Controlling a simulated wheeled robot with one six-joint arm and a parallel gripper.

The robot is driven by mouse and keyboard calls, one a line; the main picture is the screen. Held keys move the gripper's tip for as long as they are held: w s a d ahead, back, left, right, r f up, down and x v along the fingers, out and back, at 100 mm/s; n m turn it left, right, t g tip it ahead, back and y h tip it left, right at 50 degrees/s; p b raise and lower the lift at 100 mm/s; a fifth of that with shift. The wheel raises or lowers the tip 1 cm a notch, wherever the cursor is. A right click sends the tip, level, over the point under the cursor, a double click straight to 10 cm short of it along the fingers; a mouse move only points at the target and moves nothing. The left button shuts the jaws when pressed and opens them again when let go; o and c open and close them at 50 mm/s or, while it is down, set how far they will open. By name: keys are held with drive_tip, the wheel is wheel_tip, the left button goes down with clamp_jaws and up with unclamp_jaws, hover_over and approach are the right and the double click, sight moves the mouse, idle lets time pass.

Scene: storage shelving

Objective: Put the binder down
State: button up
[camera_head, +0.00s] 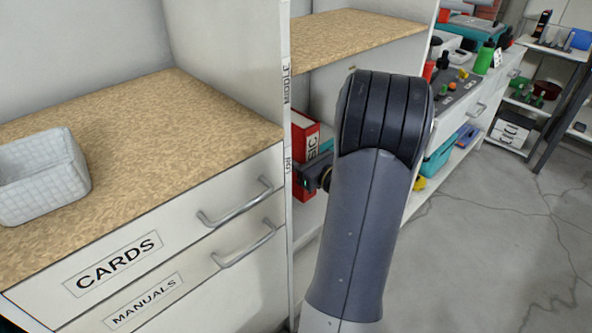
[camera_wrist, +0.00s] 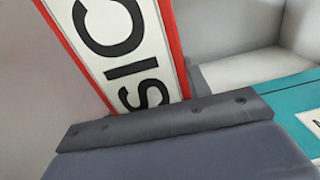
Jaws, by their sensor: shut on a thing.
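The red binder (camera_head: 304,137) with a white label stands roughly upright inside the open shelf compartment, partly hidden by the white upright panel and my arm. In the wrist view the binder (camera_wrist: 125,45) is close up and tilted, with the letters "SIC" showing on its label. My gripper (camera_head: 316,177) is at the binder's lower part and is shut on it. Its dark body also shows across the bottom of the wrist view (camera_wrist: 165,123).
A teal item (camera_wrist: 285,95) lies right of the binder. The upright panel (camera_head: 287,110), lettered "MIDDLE" and "LOW", borders the compartment, with a wood-topped board (camera_head: 350,35) above. A drawer cabinet with a white basket (camera_head: 45,180) stands left. Open floor (camera_head: 490,240) lies right.

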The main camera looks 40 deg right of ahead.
drive_tip(key=shift+f+b, duration=0.7)
drive_tip(key=shift+f, duration=1.35)
drive_tip(key=o, duration=1.3)
drive_tip(key=shift+s+r, duration=0.1)
drive_tip(key=shift+r, duration=0.1)
drive_tip(key=s+p, duration=0.2)
drive_tip(key=s, duration=1)
drive_tip(key=shift+d, duration=0.45)
drive_tip(key=shift+f, duration=0.1)
